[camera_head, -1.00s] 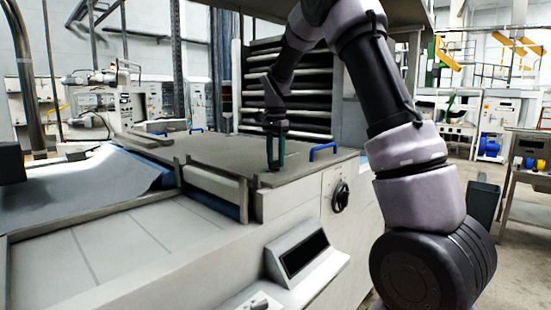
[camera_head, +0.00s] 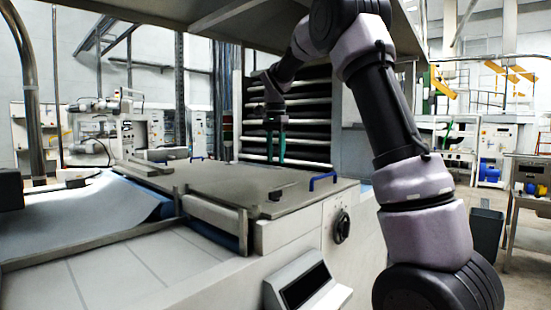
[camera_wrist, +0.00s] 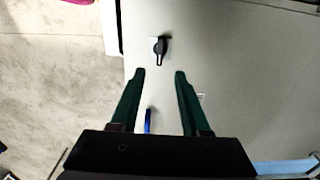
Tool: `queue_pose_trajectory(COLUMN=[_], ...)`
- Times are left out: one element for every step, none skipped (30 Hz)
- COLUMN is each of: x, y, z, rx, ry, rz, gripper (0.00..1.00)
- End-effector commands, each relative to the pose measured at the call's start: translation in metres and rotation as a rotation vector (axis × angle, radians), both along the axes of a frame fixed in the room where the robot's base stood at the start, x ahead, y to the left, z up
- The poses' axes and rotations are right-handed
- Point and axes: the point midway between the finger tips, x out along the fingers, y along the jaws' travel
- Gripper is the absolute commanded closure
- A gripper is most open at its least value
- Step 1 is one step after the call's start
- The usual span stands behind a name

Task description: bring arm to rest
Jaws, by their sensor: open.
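My gripper (camera_head: 275,157) hangs with its fingers pointing down, above the flat grey top plate (camera_head: 225,185) of the roller sheeter. In the wrist view, its two green fingers (camera_wrist: 160,74) are spread apart with nothing between them. A small dark latch (camera_head: 275,196) sits on the plate below my gripper, with a clear gap between them. In the wrist view, a black latch (camera_wrist: 160,47) shows just beyond the fingertips. My arm is bent, with its upper part raised at the right.
A blue handle (camera_head: 323,178) stands at the plate's right edge. A black round knob (camera_head: 342,226) is on the front panel. A rack of rollers (camera_head: 300,110) stands behind my gripper. An overhead canopy (camera_head: 230,20) is above. Concrete floor (camera_wrist: 50,90) shows in the wrist view.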

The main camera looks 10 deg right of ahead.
Motion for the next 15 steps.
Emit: queue_pose_trajectory(x=[0.0,0.0,0.0,0.0,0.0,0.0,0.0,0.0,0.0,0.0,-0.001,-0.003,-0.005,-0.009,-0.016], y=[0.0,0.0,0.0,0.0,0.0,0.0,0.0,0.0,0.0,0.0,-0.001,-0.002,-0.003,-0.005,-0.009], z=[0.0,0.0,0.0,0.0,0.0,0.0,0.0,0.0,0.0,0.0,0.0,0.002,0.004,0.007,0.011], rx=[0.0,0.0,0.0,0.0,0.0,0.0,0.0,0.0,0.0,0.0,0.001,0.005,0.01,0.016,0.026], ry=[0.0,0.0,0.0,0.0,0.0,0.0,0.0,0.0,0.0,0.0,-0.002,-0.005,-0.009,-0.016,-0.029], rz=[0.0,0.0,0.0,0.0,0.0,0.0,0.0,0.0,0.0,0.0,0.001,0.005,0.009,0.017,0.031], gripper=[0.54,0.54,0.54,0.54,0.54,0.54,0.54,0.54,0.54,0.54,0.54,0.54,0.54,0.54,0.54])
